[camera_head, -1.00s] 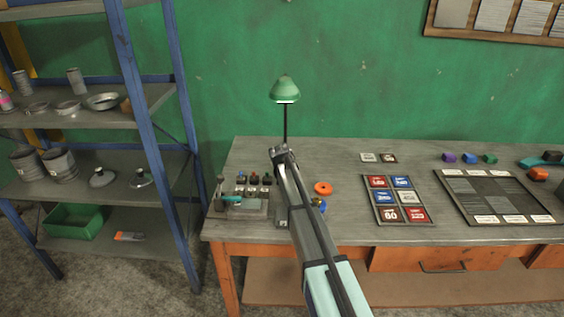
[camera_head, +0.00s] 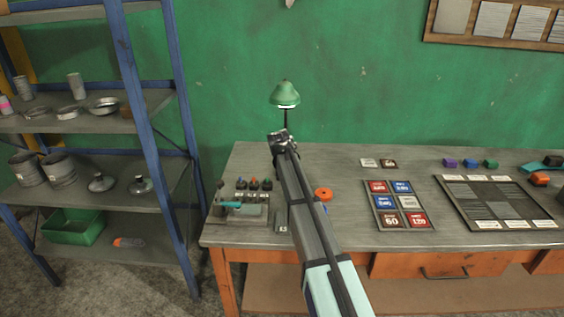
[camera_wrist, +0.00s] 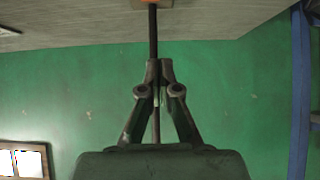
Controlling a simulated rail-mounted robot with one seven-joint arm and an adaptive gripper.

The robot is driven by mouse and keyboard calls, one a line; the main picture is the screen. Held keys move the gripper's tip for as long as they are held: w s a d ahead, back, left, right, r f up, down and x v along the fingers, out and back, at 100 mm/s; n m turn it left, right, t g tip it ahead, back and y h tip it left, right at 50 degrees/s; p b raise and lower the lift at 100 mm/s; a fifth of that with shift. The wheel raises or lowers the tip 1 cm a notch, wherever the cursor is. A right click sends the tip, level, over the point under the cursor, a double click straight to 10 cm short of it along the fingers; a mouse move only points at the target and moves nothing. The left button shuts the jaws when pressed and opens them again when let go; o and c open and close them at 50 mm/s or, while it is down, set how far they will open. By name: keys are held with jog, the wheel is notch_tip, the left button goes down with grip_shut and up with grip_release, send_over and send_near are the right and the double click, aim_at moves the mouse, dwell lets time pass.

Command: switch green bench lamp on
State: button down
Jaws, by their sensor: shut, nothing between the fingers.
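The green bench lamp (camera_head: 285,94) stands at the back left of the bench, its green shade on a thin dark stem. A pale strip shows under the shade; I cannot tell whether it is lit. My gripper (camera_head: 280,137) is shut and empty, below the shade and in front of the stem in the head view. The lower stem and lamp base are hidden behind my arm there. In the wrist view, my gripper (camera_wrist: 160,65) has its fingers together, in line with a dark upright rod (camera_wrist: 152,32), probably the lamp stem. I cannot tell whether they touch. No switch is clearly visible.
A box with several small switches or knobs (camera_head: 240,208) sits left of my arm. A panel of coloured tiles (camera_head: 399,206) and a dark board (camera_head: 492,203) lie farther right. A blue-framed shelf (camera_head: 150,130) stands left.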

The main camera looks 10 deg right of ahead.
jog(key=shift+w+r+b+v, duration=0.15)
jog(key=shift+v, duration=0.75)
jog(key=shift+w+r+b+v, duration=0.15)
jog(key=shift+r+v, duration=0.05)
jog(key=shift+v, duration=0.75)
